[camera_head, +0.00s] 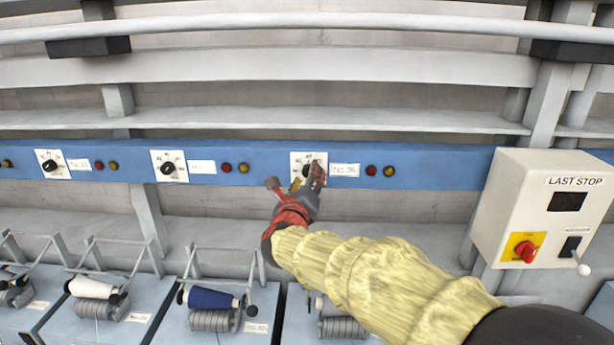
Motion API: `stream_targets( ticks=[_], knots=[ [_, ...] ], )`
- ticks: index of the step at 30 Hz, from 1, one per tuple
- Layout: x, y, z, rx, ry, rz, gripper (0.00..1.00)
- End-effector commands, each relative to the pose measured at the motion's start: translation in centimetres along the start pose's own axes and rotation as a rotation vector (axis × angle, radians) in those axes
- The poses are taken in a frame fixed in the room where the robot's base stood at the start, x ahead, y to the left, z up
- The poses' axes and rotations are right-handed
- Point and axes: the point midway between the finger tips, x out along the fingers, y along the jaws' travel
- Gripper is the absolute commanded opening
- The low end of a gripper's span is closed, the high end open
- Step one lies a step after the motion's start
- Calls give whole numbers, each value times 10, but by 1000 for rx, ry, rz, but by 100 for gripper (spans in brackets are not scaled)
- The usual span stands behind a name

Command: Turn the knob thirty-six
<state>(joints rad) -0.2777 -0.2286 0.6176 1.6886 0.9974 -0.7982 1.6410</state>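The knob (306,169) is black and sits on a white dial plate (296,158) on the blue rail. The white label to its right (345,170) appears to read No. 36. My red and dark gripper (295,180) is in front of this plate, its fingers spread apart. One finger is left of and below the plate; the other overlaps the knob's right side and hides part of it. I cannot tell whether a finger touches the knob. My arm, in a yellow sleeve, reaches in from the lower right.
Similar knobs (168,168) (49,165) sit further left on the blue rail (440,170), with red and amber lamps beside them. A white LAST STOP box (515,185) with a red switch stands at the right. Spools (210,299) on blue units lie below.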

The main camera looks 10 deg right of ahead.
Motion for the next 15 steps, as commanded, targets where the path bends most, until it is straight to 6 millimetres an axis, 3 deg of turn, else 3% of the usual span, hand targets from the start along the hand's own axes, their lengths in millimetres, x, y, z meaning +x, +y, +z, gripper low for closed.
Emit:
stream_targets(
  ticks=[11,15],
  knots=[
    [8,0,0,-1,0,1,44],
    [8,0,0,-1,0,1,37]
  ],
)
